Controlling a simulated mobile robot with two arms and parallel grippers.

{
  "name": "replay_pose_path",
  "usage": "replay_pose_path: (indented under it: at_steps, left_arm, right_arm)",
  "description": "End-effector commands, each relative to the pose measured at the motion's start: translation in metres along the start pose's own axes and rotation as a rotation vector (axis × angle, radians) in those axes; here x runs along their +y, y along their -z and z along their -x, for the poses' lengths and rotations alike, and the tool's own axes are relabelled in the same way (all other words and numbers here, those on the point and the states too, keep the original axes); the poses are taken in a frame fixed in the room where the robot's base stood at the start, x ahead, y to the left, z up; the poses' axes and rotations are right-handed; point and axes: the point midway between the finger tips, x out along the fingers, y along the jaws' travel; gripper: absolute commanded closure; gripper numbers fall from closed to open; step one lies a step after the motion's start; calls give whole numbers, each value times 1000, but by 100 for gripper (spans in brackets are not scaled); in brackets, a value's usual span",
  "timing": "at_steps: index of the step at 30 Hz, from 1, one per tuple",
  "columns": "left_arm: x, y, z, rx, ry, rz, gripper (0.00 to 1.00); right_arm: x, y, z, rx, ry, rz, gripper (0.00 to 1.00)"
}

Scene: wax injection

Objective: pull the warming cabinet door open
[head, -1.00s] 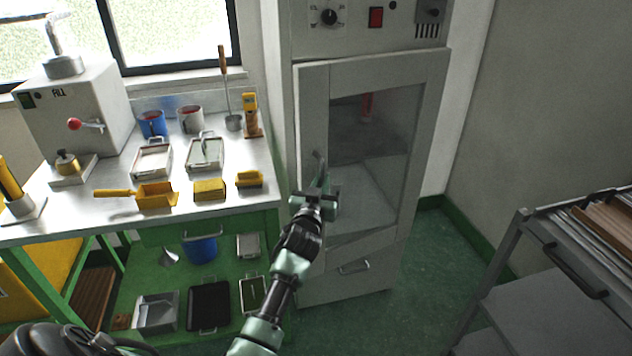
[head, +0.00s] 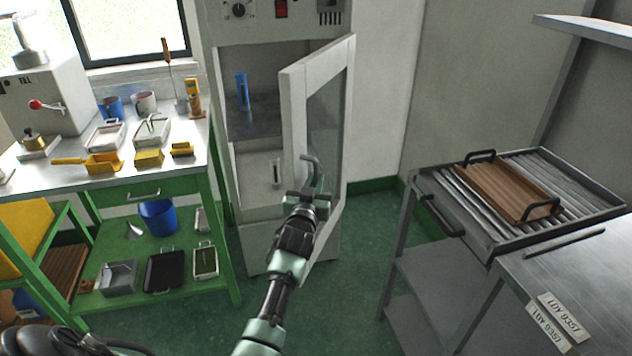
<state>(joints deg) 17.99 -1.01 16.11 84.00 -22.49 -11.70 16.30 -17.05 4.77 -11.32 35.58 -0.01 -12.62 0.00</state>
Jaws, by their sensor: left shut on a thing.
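The grey warming cabinet (head: 222,150) stands in the middle of the head view. Its door (head: 294,110), with a glass pane, is swung well out to the right. The inside shows, with a blue item (head: 242,92) on the upper shelf and a small pale item (head: 276,172) lower down. My left gripper (head: 308,190) is shut on the door handle (head: 313,168) at the door's free edge. The gripper hides the lower part of the handle. My right gripper is not in view.
A green workbench (head: 140,190) with moulds and mugs stands at the left. At the right is a grey cart (head: 430,215) with a brown wooden tray (head: 505,186) on its slatted top. Green floor (head: 345,260) is clear between them.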

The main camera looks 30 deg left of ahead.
Motion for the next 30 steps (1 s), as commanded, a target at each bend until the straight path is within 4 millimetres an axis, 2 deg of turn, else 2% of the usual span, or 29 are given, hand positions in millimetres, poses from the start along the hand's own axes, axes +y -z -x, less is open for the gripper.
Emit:
replay_pose_path:
  at_steps: [15,16,17,26,30]
  left_arm:
    - [0,6,-2,11,-1,-1,100]
    - [0,6,-2,11,-1,-1,82]
    - [0,6,-2,11,-1,-1,79]
    - [0,3,-1,6,-1,-1,79]
    - [0,2,10,5,-1,-2,79]
  right_arm:
    - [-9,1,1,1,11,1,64]
    - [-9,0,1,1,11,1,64]
    - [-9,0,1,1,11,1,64]
    - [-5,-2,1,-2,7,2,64]
    - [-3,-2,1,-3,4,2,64]
